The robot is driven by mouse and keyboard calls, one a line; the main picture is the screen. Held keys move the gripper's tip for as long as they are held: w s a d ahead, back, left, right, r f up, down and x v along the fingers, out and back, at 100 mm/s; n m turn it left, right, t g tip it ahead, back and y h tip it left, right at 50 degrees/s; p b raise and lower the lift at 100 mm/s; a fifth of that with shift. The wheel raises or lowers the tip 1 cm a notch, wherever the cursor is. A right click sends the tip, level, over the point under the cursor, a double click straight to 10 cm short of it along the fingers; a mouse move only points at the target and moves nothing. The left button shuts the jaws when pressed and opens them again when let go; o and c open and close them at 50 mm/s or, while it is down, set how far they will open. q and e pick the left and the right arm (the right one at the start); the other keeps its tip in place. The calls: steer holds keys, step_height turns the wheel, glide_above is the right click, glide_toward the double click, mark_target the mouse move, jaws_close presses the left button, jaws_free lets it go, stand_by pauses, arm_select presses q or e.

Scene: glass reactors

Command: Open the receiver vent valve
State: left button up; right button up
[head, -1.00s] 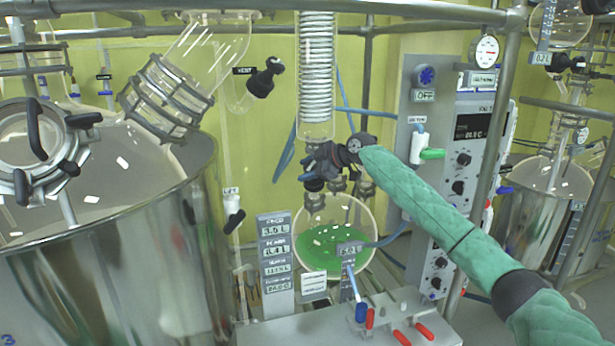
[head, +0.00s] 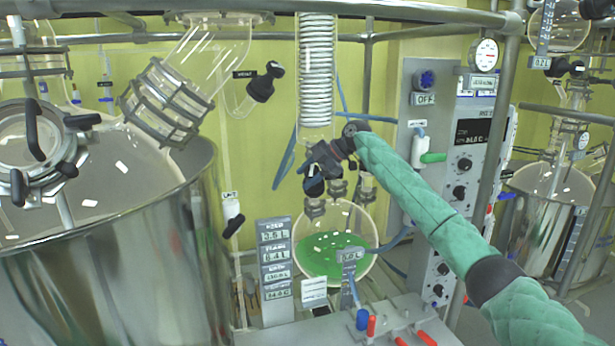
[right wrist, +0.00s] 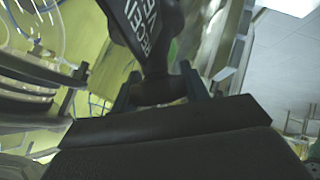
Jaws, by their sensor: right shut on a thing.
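My right gripper (head: 316,172) reaches in from the right, just below the coiled glass condenser (head: 317,70) and above the receiver flask (head: 330,250) with green liquid. In the right wrist view its two fingers (right wrist: 158,90) close on the stem of a black valve handle (right wrist: 154,62). The handle carries a black tag (right wrist: 140,22) with partly visible white letters, "RECEI" and "VE", which fit the receiver vent valve. In the head view the gripper mostly hides this handle, and I cannot tell how far it is turned. My left gripper is not in view.
A large steel vessel (head: 110,260) fills the left. Another black valve tagged VENT (head: 260,82) hangs at upper left of centre. A control panel (head: 425,150) stands right of the flask, behind my arm. Label plates (head: 275,270) stand left of the flask.

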steer(key=shift+f, duration=0.2)
steer(key=o, duration=1)
steer(key=shift+c, duration=0.2)
steer(key=shift+o, duration=0.2)
steer(key=shift+w, duration=0.1)
steer(key=shift+r, duration=0.1)
